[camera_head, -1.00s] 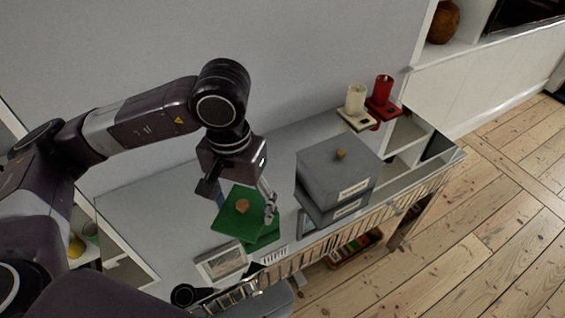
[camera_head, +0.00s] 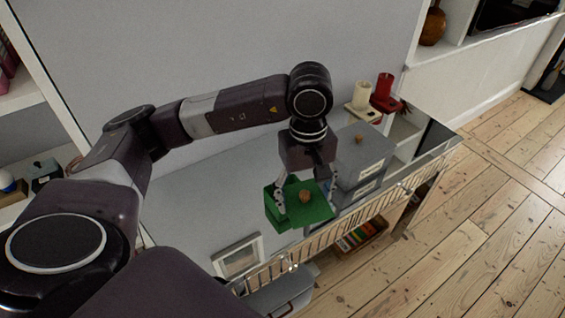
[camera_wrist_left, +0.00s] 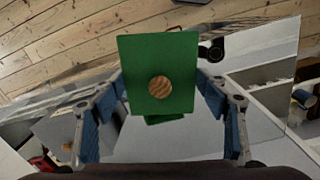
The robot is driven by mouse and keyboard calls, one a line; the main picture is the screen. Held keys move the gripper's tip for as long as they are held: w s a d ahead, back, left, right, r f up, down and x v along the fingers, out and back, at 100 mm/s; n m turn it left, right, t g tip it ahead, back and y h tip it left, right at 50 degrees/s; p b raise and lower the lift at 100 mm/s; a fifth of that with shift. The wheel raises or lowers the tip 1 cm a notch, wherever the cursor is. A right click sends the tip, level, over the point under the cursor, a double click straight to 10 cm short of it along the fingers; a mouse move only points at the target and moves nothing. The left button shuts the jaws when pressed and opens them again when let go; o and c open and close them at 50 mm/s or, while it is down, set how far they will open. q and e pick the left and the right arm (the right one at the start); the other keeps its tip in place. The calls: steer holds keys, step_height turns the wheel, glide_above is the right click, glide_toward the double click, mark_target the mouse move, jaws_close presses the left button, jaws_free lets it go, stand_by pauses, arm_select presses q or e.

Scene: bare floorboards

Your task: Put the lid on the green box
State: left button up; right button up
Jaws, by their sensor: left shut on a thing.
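A green lid (camera_head: 318,212) with a round wooden knob (camera_head: 305,196) is held by my left gripper (camera_head: 303,184) above the grey-white bench. In the left wrist view the lid (camera_wrist_left: 158,55) sits between the two blue-padded fingers of the gripper (camera_wrist_left: 160,95), which are shut on its sides. More green, which looks like the green box (camera_head: 271,207), shows at the left of the lid in the head view. In the left wrist view a small part of the box (camera_wrist_left: 165,119) shows under the lid. I cannot tell whether the lid and box touch. My right gripper is not in view.
A grey box (camera_head: 362,155) with a wooden knob stands close to the right of the gripper. A picture frame (camera_head: 238,257) lies near the front edge.

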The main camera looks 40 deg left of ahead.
arm_select(q)
steer(key=w+a+f+n, duration=0.2)
steer(key=w+a+n, duration=0.2)
steer(key=n, duration=0.6)
steer(key=w+a+f+n+p, duration=0.1)
steer(key=w+a+f+n, duration=0.2)
steer(key=n, duration=0.8)
steer(key=w+a, duration=0.2)
steer(key=a, duration=0.1)
steer(key=shift+a+f, duration=0.35)
steer(key=shift+a, duration=0.05)
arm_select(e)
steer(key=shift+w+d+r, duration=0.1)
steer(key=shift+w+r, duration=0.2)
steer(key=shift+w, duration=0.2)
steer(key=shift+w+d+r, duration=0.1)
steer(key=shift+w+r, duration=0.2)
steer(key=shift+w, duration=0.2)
arm_select(q)
steer(key=shift+w, duration=0.1)
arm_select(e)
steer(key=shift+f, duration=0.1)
